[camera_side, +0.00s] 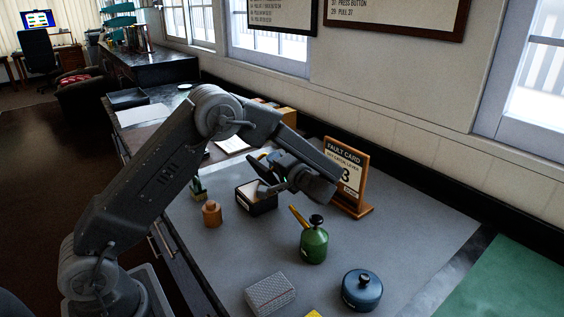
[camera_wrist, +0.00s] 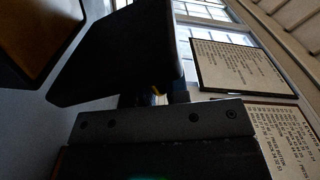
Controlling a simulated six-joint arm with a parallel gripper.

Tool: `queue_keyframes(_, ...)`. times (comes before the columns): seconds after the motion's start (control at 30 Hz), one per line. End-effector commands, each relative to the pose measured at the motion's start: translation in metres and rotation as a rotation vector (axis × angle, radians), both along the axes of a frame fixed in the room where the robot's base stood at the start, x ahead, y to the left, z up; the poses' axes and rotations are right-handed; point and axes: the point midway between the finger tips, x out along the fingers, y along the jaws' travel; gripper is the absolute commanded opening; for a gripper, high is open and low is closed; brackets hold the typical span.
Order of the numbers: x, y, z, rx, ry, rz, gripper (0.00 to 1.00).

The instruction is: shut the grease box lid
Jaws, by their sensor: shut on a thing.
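The grease box (camera_side: 256,200) is a small dark box on the grey bench mat, with a brownish inside or top showing. Its dark lid (camera_wrist: 115,55) fills the upper middle of the wrist view as a tilted flat panel, raised from the box. The brown surface of the box (camera_wrist: 42,30) shows at the upper left there. My gripper (camera_side: 270,180) is over the box and shut on the lid's edge; the fingertips (camera_wrist: 156,98) meet the panel in the wrist view. The arm hides part of the lid and the grip in the side view.
A green oil can (camera_side: 314,245) stands right of the box, and a fault card stand (camera_side: 347,180) is behind it. A blue lidded pot (camera_side: 361,290) and a grey block (camera_side: 270,294) are nearer the front.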

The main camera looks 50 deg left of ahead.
Motion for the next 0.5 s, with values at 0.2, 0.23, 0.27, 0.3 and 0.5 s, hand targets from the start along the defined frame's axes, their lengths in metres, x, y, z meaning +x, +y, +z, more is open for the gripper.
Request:
queue_keyframes(0.2,-0.015,0.0,0.006,0.008,-0.186,0.002,0.0)
queue_keyframes(0.23,-0.017,0.0,0.006,0.008,-0.208,0.002,0.0)
queue_keyframes(0.27,-0.019,0.0,0.006,0.007,-0.229,0.002,0.0)
queue_keyframes(0.3,-0.021,0.0,0.005,0.008,-0.255,0.002,0.0)
queue_keyframes(0.5,-0.029,0.0,0.003,0.007,-0.296,0.003,0.0)
